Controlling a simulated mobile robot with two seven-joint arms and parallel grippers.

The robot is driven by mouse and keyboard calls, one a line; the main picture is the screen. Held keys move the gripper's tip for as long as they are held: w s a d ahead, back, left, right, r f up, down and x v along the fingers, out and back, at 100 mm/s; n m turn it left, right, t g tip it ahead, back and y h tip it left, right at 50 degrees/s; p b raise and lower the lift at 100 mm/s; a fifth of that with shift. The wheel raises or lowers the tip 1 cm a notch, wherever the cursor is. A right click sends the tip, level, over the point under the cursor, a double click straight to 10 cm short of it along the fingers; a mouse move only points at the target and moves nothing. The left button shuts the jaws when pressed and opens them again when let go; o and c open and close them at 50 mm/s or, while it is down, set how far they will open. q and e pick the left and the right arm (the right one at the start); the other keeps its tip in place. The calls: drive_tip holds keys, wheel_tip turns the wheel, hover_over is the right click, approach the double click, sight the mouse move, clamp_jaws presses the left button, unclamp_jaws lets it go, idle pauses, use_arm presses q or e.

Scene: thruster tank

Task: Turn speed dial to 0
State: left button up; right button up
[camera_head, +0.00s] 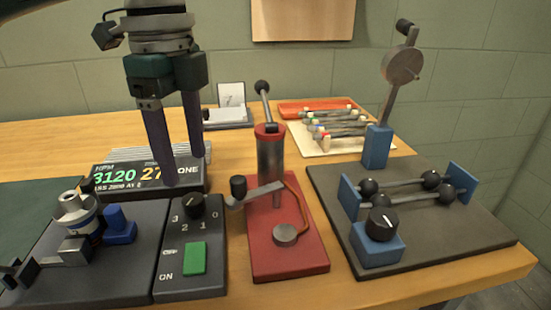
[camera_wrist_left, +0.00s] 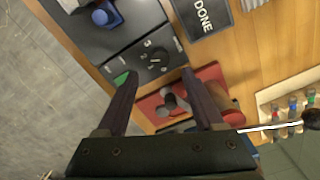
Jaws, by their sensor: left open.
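The speed dial (camera_head: 193,206) is a black knob on a dark control box (camera_head: 190,285), with the numbers 3, 2, 1 and 0 around it. A light mark shows on its top; which number it points to is hard to tell. My left gripper (camera_head: 183,170) is open and empty, fingers pointing down, above and just behind the dial. In the left wrist view the dial (camera_wrist_left: 155,58) lies just beyond and between the fingertips of the left gripper (camera_wrist_left: 156,74), apart from them. My right gripper is not in view.
A green ON button (camera_head: 194,259) sits in front of the dial. A lit display (camera_head: 125,178) stands behind it. A red lever press (camera_head: 290,262) is close on the right. A grey board (camera_head: 440,240) with a second black knob (camera_head: 382,223) lies farther right.

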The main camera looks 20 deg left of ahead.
sight(193, 199)
use_arm(q)
wheel_tip(193, 199, down, 7)
drive_tip(key=shift+r+b, duration=0.2)
drive_tip(key=shift+b, duration=0.25)
drive_tip(key=shift+c, duration=0.3)
clamp_jaws()
